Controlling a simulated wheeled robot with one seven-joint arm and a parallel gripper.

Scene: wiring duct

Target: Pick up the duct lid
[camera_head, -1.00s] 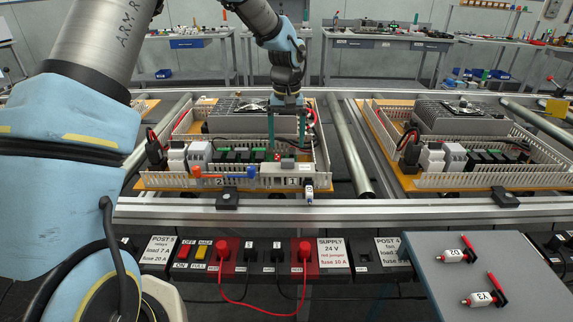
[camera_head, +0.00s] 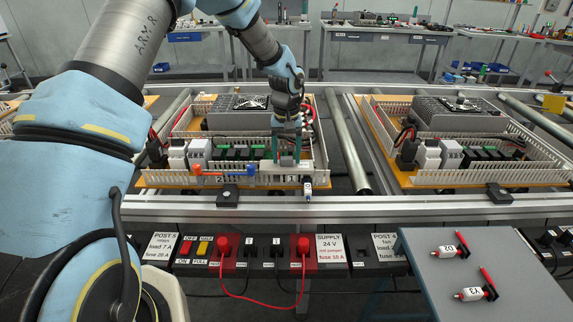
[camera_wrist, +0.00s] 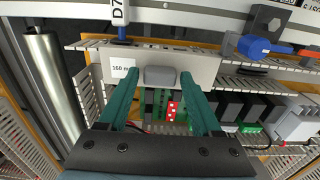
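The duct lid (camera_head: 270,178) is a pale strip with a grey knob, on the front duct of the left wiring panel. In the wrist view the lid (camera_wrist: 197,66) carries a "160 mm" label and the knob (camera_wrist: 160,76). My gripper (camera_head: 287,157) is directly over the lid, pointing down. In the wrist view its green fingers (camera_wrist: 159,75) are apart, one on each side of the knob, with visible gaps. It holds nothing. Whether the tips touch the lid is unclear.
A D7-type tagged plug (camera_wrist: 121,28) stands beside the lid. Black relays and terminal blocks (camera_head: 235,153) fill the panel behind. A second panel (camera_head: 455,179) stands to the right.

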